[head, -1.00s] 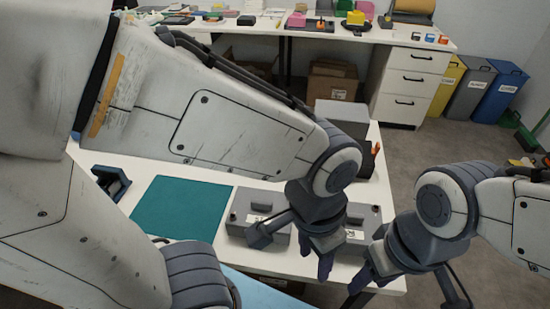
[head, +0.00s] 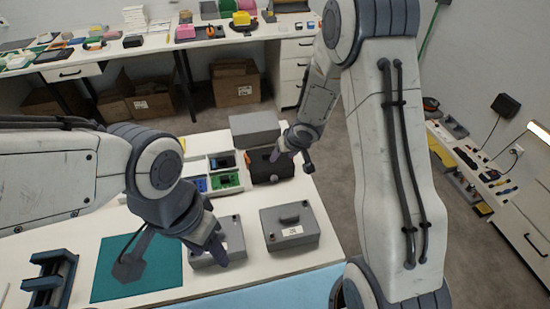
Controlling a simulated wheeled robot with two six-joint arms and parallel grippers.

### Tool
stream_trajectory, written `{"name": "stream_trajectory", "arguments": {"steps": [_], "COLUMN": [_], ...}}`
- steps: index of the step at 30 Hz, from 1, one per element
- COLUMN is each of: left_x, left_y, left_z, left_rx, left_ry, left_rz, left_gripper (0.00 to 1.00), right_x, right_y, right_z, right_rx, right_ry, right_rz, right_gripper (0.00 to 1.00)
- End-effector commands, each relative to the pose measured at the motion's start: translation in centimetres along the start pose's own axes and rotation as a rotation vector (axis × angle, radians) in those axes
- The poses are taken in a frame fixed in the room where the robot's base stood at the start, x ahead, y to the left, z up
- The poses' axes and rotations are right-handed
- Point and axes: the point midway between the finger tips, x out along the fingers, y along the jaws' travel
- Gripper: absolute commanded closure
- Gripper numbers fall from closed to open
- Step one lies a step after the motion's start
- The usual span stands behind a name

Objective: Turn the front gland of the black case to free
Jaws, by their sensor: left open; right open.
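The black case (head: 268,172) stands near the right edge of the white table, behind a grey lidded box. A small orange part (head: 247,159) shows at its left side. Its front faces me, but the front gland is too small to make out clearly or to tell its setting. My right gripper (head: 276,154) is open over the top rear of the case; contact cannot be told.
The grey lidded box (head: 305,233) stands in front of the case, and a plain grey box (head: 255,126) behind it. A parts tray (head: 197,169) with green and blue pieces lies to its left. A teal mat (head: 110,268) and a dark blue fixture (head: 50,280) are at front left.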

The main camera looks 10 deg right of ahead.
Motion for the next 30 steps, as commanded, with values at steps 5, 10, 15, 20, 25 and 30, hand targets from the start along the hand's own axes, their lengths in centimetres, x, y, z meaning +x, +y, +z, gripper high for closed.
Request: {"name": "stream_trajectory", "arguments": {"steps": [5,10,15,20,25,30], "left_x": [-4.2,-5.1,-5.0,-5.2,-5.7,-6.0], "left_y": [0.3,0.4,0.4,0.4,0.4,0.4], "left_z": [-0.2,-0.3,-0.2,-0.2,-0.3,-0.3], "left_rx": [-0.001,-0.001,-0.001,-0.001,-0.001,-0.001], "left_ry": [0.000,-0.001,-0.001,-0.001,-0.001,0.000], "left_rz": [0.000,0.000,0.000,0.000,0.000,0.000], "left_gripper": [0.50,0.50,0.50,0.50,0.50,0.50], "right_x": [1.8,2.7,4.2,6.9,9.9,12.0], "right_y": [3.0,3.5,3.1,2.2,1.2,0.6], "right_z": [1.4,3.0,3.5,3.5,3.6,3.5], "right_rx": [0.157,0.234,0.245,0.243,0.243,0.243], "right_ry": [-0.026,-0.049,-0.055,-0.057,-0.057,-0.055], "right_rz": [-0.173,-0.273,-0.295,-0.294,-0.292,-0.291], "right_gripper": [0.39,0.39,0.39,0.39,0.39,0.39]}}
